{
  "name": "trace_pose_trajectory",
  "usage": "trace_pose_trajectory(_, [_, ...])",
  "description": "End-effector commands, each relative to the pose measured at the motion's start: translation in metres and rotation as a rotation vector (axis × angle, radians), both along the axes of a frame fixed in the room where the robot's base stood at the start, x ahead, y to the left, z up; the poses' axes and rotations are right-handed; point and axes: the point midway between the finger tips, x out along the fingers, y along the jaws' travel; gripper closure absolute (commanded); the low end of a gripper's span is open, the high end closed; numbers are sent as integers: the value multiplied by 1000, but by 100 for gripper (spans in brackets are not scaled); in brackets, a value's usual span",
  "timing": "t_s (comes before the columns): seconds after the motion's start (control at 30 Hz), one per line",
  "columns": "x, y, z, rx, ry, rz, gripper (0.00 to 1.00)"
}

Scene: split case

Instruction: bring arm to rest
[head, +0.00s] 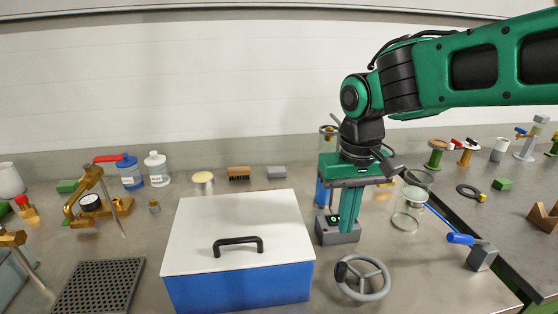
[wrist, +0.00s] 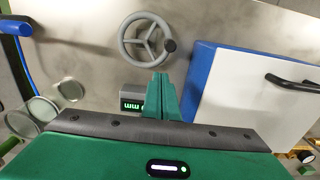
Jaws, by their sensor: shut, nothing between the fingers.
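My gripper (head: 349,228) points down over the right middle of the bench in the head view, just in front of a small grey box with a green display (head: 334,228). Its two green fingers are together with nothing between them. The fingers also show in the wrist view (wrist: 161,85), pointing toward a grey handwheel. My arm reaches in from the upper right. Whether the fingertips touch anything cannot be told.
A blue case with a white lid (head: 239,230) and black handle stands left of my gripper. The grey handwheel (head: 362,279) lies in front. Bottles (head: 157,169) stand at the back left.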

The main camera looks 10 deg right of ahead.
Motion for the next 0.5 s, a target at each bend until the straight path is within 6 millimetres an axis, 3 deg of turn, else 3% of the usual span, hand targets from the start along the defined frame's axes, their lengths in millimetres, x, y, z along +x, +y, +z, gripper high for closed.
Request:
trace_pose_trajectory(0.17, [-21, -68, -8, -7, -5, -150, 100])
trace_pose_trajectory(0.3, [-63, -136, -21, -7, -2, -319, 100])
trace_pose_trajectory(0.4, [-96, -168, -32, -2, 0, -419, 100])
trace_pose_trajectory(0.5, [-122, -187, -41, 4, 3, -491, 100])
